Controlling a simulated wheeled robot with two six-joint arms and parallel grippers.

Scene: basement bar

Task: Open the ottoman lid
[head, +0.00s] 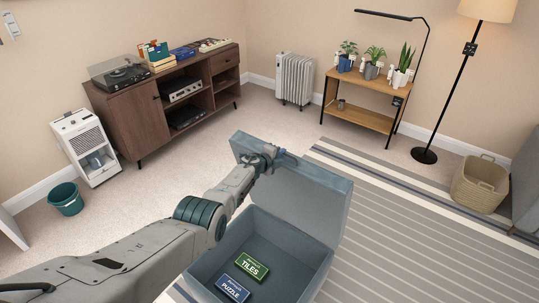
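The blue-grey ottoman (203,275) stands low at the front centre with its inside showing. Its lid (312,196) is raised and stands upright along the far side. Inside lie a green tiles box (251,268) and a blue puzzle box (232,289). My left arm reaches in from the lower left across the ottoman's left side. My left gripper (281,156) is at the lid's upper left part, against or very near its top edge. Its fingers are small and partly hidden, so I cannot tell whether they are open or shut. My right gripper is out of view.
A striped rug (430,245) lies to the right, largely clear. A wooden cabinet (133,130) with a record player stands at the back left. A white dehumidifier (85,146) and green bucket (66,198) are at left. A wicker basket (479,185) and floor lamp (458,90) are at right.

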